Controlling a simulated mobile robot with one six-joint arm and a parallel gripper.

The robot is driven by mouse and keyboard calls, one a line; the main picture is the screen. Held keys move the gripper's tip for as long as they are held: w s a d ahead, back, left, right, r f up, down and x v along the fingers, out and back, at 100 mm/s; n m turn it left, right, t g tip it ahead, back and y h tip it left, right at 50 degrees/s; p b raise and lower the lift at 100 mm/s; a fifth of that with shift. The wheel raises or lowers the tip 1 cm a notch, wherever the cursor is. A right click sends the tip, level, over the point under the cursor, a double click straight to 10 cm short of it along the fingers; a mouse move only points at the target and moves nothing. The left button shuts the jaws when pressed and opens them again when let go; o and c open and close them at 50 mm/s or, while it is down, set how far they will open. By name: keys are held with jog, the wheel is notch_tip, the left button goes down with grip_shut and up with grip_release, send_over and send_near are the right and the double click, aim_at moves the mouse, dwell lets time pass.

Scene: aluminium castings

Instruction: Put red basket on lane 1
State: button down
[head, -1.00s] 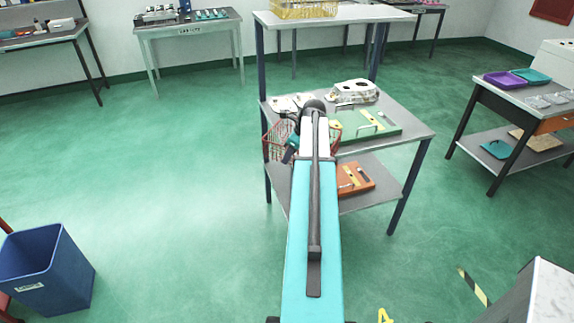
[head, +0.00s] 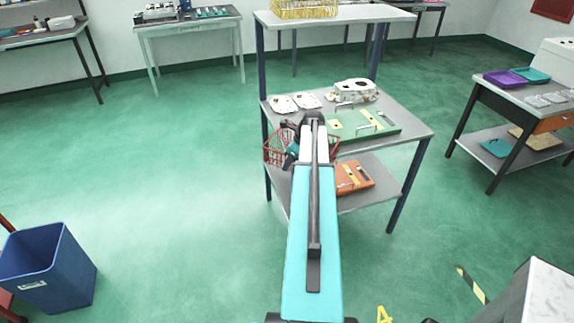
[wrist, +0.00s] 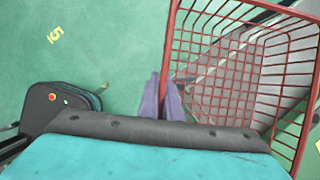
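The red wire basket (head: 274,150) shows in the head view at the front left edge of the middle shelf, partly behind my arm. In the wrist view the basket (wrist: 245,60) fills the right side, with its near left edge between the two purple fingers of my gripper (wrist: 163,98). The fingers look closed on that edge. The basket looks empty from above, with floor and shelf parts showing through its mesh. In the head view my fingers are hidden by the arm. Lane 1 cannot be made out in either view.
The shelf rack (head: 425,134) holds castings (head: 354,91), a green fixture board (head: 365,122) and an orange board (head: 355,178) below. A yellow wire basket (head: 304,9) is on top. A blue bin (head: 47,268) stands at left. A yellow floor number (head: 384,314) shows below. The left floor is open.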

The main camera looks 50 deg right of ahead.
jog(key=c, duration=2)
grip_release()
jog(key=shift+f, duration=0.1)
jog(key=shift+s+r, duration=0.1)
jog(key=shift+r, duration=0.15)
jog(key=shift+b+v, duration=1.45)
jog(key=shift+v, duration=4.45)
